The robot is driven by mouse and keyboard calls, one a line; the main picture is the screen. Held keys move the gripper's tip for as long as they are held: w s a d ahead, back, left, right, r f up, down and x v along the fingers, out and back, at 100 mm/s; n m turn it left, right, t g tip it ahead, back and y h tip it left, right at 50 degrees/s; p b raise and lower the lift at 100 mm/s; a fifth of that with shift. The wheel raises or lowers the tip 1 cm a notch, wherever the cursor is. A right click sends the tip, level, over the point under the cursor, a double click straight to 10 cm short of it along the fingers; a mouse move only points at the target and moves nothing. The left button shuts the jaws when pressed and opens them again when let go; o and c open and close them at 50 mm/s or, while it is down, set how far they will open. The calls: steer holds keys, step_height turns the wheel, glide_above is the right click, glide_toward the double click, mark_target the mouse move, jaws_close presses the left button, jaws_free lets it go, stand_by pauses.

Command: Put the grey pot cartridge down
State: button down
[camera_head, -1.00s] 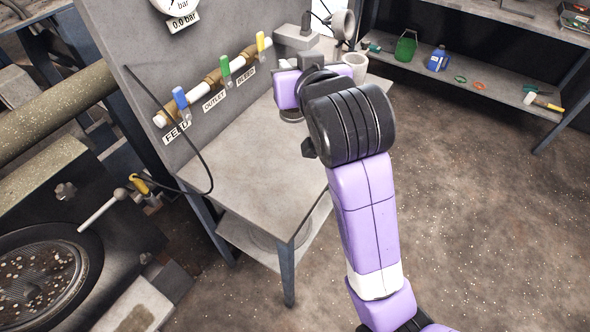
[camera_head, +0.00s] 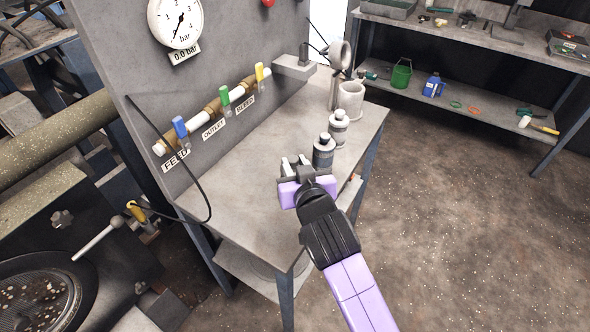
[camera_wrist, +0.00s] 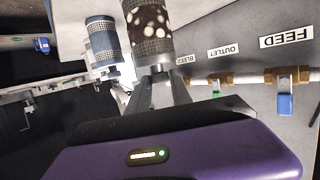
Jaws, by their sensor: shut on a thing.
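In the wrist view my gripper (camera_wrist: 158,78) has its fingers close together at the narrow neck of the grey pot cartridge (camera_wrist: 148,28), which has a mesh part and a dark band with pale spots. In the head view my gripper (camera_head: 296,163) is low over the bench, just left of the nearer upright grey cartridge (camera_head: 323,154). I cannot clearly see the grip there, or whether its base touches the bench. A second, similar cartridge (camera_head: 338,129) stands just behind it, and also shows in the wrist view (camera_wrist: 103,42).
The bench top (camera_head: 235,195) is clear to the left and front. A pale cup (camera_head: 350,100) stands behind the cartridges. A panel with a pipe and blue, green and yellow valve handles (camera_head: 223,94) borders the left. A shelf with a green bucket (camera_head: 401,76) is at the back right.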

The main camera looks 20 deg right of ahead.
steer(key=shift+f, duration=1.05)
steer(key=shift+f, duration=0.15)
steer(key=c, duration=1.1)
jaws_free()
steer(key=shift+c, duration=0.2)
steer(key=shift+r, duration=0.3)
steer(key=shift+s, duration=0.35)
steer(key=b+v, duration=0.1)
steer(key=v, duration=1)
steer(key=shift+s+b, duration=0.15)
steer(key=shift+b, duration=0.2)
